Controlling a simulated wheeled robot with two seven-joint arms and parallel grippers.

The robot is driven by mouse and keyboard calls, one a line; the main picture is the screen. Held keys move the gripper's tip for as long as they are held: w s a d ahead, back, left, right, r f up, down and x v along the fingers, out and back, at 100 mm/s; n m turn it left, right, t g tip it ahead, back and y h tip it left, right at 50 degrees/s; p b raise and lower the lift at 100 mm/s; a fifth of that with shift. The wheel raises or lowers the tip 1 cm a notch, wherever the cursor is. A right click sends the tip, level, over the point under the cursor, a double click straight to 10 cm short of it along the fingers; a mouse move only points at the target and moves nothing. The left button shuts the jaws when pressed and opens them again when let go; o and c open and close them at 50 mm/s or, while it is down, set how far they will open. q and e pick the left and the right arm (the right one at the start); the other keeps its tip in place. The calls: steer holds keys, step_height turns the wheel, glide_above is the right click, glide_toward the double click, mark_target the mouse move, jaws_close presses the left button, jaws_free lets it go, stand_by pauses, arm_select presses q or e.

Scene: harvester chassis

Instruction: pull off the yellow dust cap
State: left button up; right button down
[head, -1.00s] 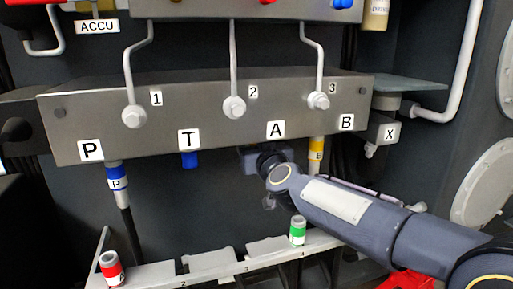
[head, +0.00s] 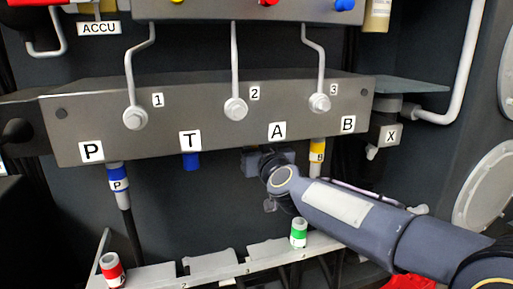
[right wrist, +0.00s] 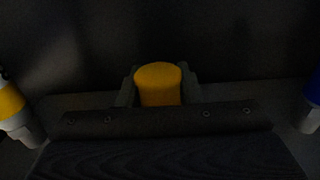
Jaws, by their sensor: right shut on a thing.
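The yellow dust cap (right wrist: 158,80) shows in the right wrist view, between the two fingers of my right gripper (right wrist: 158,90), which is shut on it. In the head view my right gripper (head: 264,162) is just under the label A on the grey manifold block (head: 70,125), and it hides the cap there. I cannot tell whether the cap is still seated on its port. My left gripper is not in view.
A yellow-banded hose (head: 317,150) at B is close right of my gripper. A blue cap (head: 191,161) is under T, and a blue-banded hose (head: 117,178) under P. Below, a rack (head: 160,274) carries red (head: 112,268) and green (head: 299,232) couplings.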

steer(key=shift+f, duration=0.2)
step_height(320, 180, down, 4)
steer(key=b, duration=0.3)
stand_by(0.5)
